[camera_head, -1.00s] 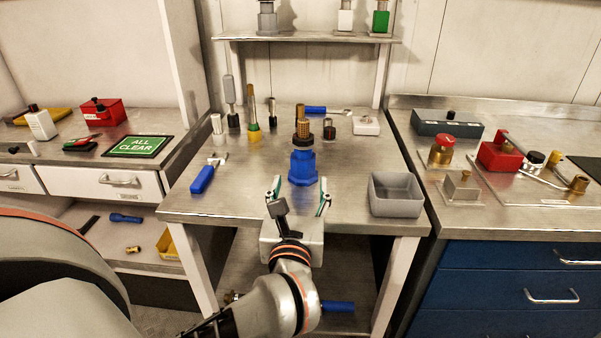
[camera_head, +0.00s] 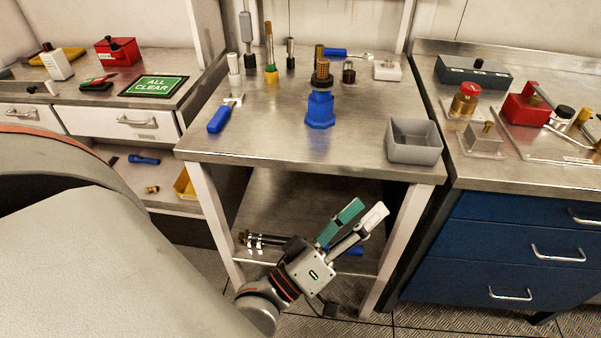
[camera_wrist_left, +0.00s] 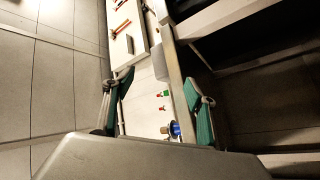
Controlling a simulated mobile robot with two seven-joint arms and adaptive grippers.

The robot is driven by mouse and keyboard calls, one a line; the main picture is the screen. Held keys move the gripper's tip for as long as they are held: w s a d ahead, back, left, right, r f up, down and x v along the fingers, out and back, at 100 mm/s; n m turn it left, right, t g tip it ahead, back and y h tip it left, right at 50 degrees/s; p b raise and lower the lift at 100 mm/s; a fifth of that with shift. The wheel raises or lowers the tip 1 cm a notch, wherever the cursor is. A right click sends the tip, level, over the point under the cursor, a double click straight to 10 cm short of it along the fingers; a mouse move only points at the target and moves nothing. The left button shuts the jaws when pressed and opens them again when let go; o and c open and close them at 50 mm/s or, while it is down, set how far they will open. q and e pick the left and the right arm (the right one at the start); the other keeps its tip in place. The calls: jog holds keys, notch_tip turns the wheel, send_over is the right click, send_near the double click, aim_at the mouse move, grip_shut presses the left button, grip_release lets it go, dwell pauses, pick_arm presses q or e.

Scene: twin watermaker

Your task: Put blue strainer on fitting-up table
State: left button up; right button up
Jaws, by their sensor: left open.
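A blue object with a brass mesh top (camera_head: 320,108), which looks like the blue strainer, stands upright on the middle metal table (camera_head: 285,148). I cannot tell from a label whether this is the fitting-up table. My left gripper (camera_head: 366,212) is open and empty, below and in front of the table's front edge, apart from the strainer. The wrist view shows its two green-padded fingers spread (camera_wrist_left: 160,105), with a small blue item (camera_wrist_left: 175,129) far beyond them; I cannot tell which item that is. My right gripper is not in view.
A grey open bin (camera_head: 414,153) sits at the table's front right corner. A blue-handled tool (camera_head: 219,119) lies at the left; several upright fittings stand behind. The lower shelf (camera_head: 262,205) holds metal parts. The tabletop's front middle is clear.

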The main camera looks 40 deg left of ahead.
pick_arm(q)
jog(key=s+a+f+m+g+y, duration=0.1)
jog(key=s+f+m+g, duration=0.2)
jog(key=f, duration=0.7)
jog(key=s+a+f+m+g, duration=0.2)
jog(key=s+f+m+g, duration=0.2)
jog(key=f, duration=0.6)
jog(key=s+a+f+m+g+y, duration=0.1)
jog(key=s+f+m+g, duration=0.2)
jog(key=f, duration=0.7)
jog(key=shift+s+a+m+y, duration=0.3)
jog(key=shift+s+a+m, duration=0.1)
jog(key=shift+s+m, duration=0.55)
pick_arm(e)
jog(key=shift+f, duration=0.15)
pick_arm(q)
jog(key=shift+f, duration=0.1)
